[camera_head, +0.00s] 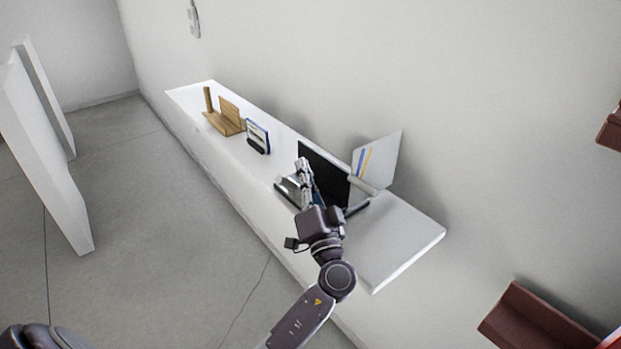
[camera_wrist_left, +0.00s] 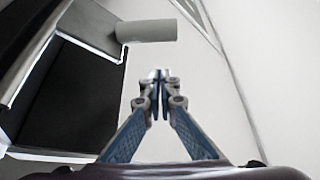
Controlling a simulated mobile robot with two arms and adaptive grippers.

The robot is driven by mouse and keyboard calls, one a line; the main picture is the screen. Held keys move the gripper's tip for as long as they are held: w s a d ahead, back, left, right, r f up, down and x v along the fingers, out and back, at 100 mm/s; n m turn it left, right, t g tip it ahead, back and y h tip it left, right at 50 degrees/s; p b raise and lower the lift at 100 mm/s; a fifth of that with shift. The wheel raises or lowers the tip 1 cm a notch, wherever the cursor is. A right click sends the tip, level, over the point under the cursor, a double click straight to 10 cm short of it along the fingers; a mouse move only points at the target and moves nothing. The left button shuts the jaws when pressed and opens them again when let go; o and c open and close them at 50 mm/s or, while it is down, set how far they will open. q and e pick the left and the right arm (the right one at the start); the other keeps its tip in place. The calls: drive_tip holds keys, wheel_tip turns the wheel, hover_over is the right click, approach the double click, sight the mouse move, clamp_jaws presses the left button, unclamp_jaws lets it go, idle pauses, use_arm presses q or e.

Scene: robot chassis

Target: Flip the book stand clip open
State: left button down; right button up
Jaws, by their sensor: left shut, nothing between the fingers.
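The book stand (camera_head: 325,170) shows as a dark, upright panel on a white shelf, partly hidden behind my left gripper. In the left wrist view its dark panels (camera_wrist_left: 72,100) with pale edges fill the left side. A grey cylindrical bar (camera_wrist_left: 146,30) juts out from the upper panel; I cannot tell whether it is the clip. My left gripper (camera_head: 303,172) is in front of the dark panel. In the left wrist view its blue fingers (camera_wrist_left: 159,78) meet at the tips, empty, with the tips below the bar and apart from it in the picture. My right gripper is not seen.
The white shelf (camera_head: 405,240) runs along the wall, its right end bare. A white board with coloured stripes (camera_head: 376,160) stands by the dark panel. Farther left are a small dark-framed stand (camera_head: 257,137) and a wooden stand (camera_head: 228,122). White panels (camera_head: 50,150) stand on the floor at left.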

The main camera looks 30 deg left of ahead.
sight(284, 182)
use_arm(q)
drive_tip(key=shift+s+a+f+p, duration=0.25)
drive_tip(key=shift+s+a+f, duration=0.1)
drive_tip(key=shift+s+f, duration=0.3)
drive_tip(key=shift+s+a+f+p, duration=0.25)
drive_tip(key=shift+s+f, duration=0.2)
drive_tip(key=shift+f, duration=0.3)
drive_tip(key=shift+f+b, duration=0.15)
drive_tip(key=shift+b, duration=0.25)
drive_tip(key=n+b, duration=0.1)
drive_tip(key=b, duration=0.2)
drive_tip(key=s+f+n+y+b, duration=0.1)
drive_tip(key=b, duration=0.2)
drive_tip(key=shift+s+a+b, duration=0.1)
drive_tip(key=shift+a+b, duration=0.15)
drive_tip(key=shift+b, duration=0.05)
drive_tip(key=shift+s+a+b, duration=0.1)
drive_tip(key=shift+s+b, duration=0.15)
drive_tip(key=shift+b, duration=0.4)
drive_tip(key=shift+s+r, duration=0.1)
drive_tip(key=shift+r, duration=0.05)
drive_tip(key=shift+a, duration=0.1)
